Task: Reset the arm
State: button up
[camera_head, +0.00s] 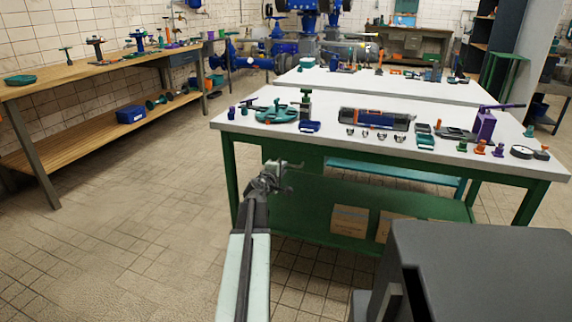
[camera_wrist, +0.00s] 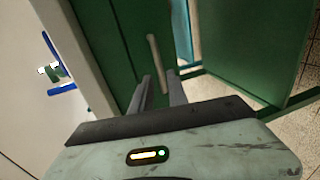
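My arm reaches forward from the bottom of the head view, and my gripper (camera_head: 290,177) is in front of the near white-topped table (camera_head: 330,150), at its left part and below the top's front edge. The gripper also shows in the wrist view (camera_wrist: 159,77). Its two dark fingers stand apart with a gap between them. Green table panels (camera_wrist: 225,50) lie beyond the fingers in the wrist view.
Tools and parts, among them a dark cylinder (camera_head: 376,118) and a purple vise (camera_head: 485,125), lie on the near table. Cardboard boxes (camera_head: 349,221) sit on its lower shelf. A wooden bench (camera_head: 100,70) stands left. The tiled floor (camera_head: 130,215) between is clear.

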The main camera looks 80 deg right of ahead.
jog(key=shift+v, duration=0.9)
